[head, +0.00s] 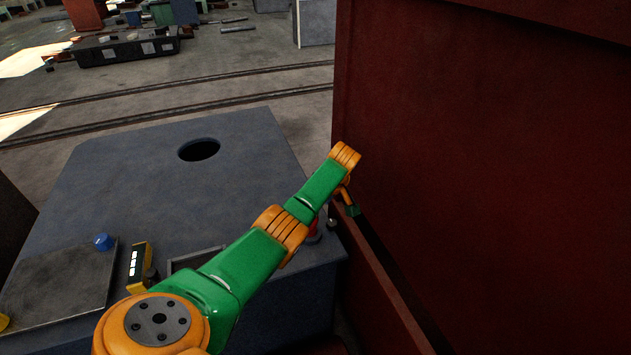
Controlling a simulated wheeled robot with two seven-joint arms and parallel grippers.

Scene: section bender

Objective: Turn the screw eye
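One green and orange arm of mine comes in from the lower left and reaches up to the edge of the dark red machine wall (480,170). Its small end, my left gripper (352,210), points down beside the wall's edge; it is too small and partly hidden to tell its fingers apart. A small grey knob-like piece (333,223) sits just left of and below that end, apart from it in the picture. I cannot tell if it is the screw eye, and no clear screw eye shows. My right gripper is not in view.
A blue-grey machine block (130,190) with a round hole (199,150) stands at left. On it are a blue button (103,242), a yellow control box (138,268) and a red part (314,236) beside my arm. The red wall blocks the right side.

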